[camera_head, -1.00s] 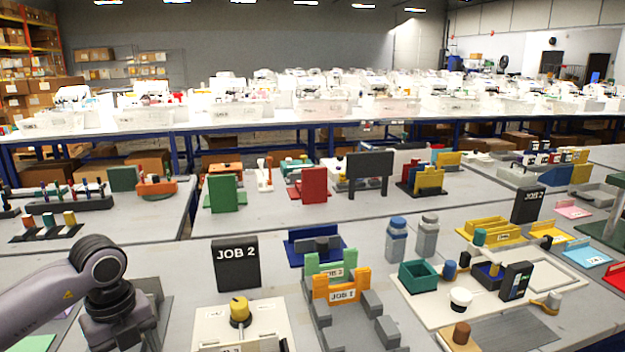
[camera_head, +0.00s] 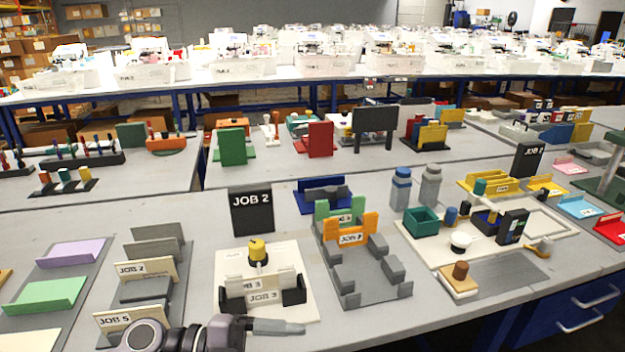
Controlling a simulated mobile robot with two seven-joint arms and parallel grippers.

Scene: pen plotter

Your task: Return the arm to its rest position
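My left arm shows at the bottom edge of the head view, low in front of the table. Its dark end part (camera_head: 272,326) points right, just below the white fixture (camera_head: 226,262) with the yellow knob (camera_head: 257,250) and the JOB 3 cards (camera_head: 262,297). I cannot tell whether its fingers are open or shut, and I see nothing held in it. My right gripper is out of view. A black JOB 2 sign (camera_head: 251,211) stands behind the fixture. An orange JOB 1 card (camera_head: 350,237) stands upright in the grey rack (camera_head: 345,284), with a green card (camera_head: 338,209) behind it.
A grey rack with JOB 2 and JOB 5 cards (camera_head: 146,272) stands left of the fixture. Purple (camera_head: 72,253) and green (camera_head: 45,296) trays lie farther left. A white board (camera_head: 420,246) with a teal box (camera_head: 421,221) and small parts is at right. Blue drawers (camera_head: 570,310) sit under the table edge.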

